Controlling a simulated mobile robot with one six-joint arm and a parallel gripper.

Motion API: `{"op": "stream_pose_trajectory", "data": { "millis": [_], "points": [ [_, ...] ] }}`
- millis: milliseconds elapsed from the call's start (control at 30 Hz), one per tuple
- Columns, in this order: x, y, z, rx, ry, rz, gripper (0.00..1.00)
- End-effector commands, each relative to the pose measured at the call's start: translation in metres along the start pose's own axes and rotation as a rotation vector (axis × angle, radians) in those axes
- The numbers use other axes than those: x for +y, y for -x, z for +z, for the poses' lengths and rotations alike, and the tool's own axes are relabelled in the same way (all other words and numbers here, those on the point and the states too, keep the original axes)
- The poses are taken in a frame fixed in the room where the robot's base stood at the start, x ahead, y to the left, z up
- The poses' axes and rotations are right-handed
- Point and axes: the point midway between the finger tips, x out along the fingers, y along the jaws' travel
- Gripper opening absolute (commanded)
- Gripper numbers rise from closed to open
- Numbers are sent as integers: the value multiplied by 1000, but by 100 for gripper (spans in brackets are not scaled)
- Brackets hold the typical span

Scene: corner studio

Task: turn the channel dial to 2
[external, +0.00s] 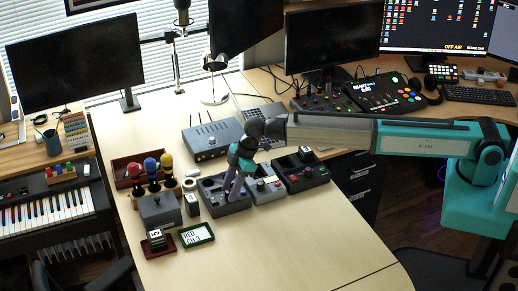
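My arm reaches in from the right, and my gripper (233,194) points down over a dark grey control box (233,208) on the desk. Its fingertips are at or just above the box top; I cannot tell whether they touch it. The fingers are too small and dark to tell open from shut. No dial marked as the channel dial can be made out; part of the box top is hidden by my gripper. A lighter grey box (266,190) with a red button stands beside it, then a dark box (303,178) with red controls.
A grey unit (213,139) with thin antennas stands behind. To the left are red, blue and yellow-topped handles (151,166), a grey box (160,210), a green-framed card (196,236) and a small block on a red tray (157,244). The front desk (290,240) is clear.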

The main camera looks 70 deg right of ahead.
Motion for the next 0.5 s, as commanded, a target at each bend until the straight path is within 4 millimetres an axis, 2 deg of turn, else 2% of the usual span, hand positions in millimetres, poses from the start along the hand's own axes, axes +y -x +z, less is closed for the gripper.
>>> {"op": "stream_pose_trajectory", "data": {
  "millis": [33,200,500],
  "points": [
    [0,0,0,0,0,0,28],
    [0,0,0,0,0,0,0],
    [0,0,0,0,-14,6,0]
  ]
}}
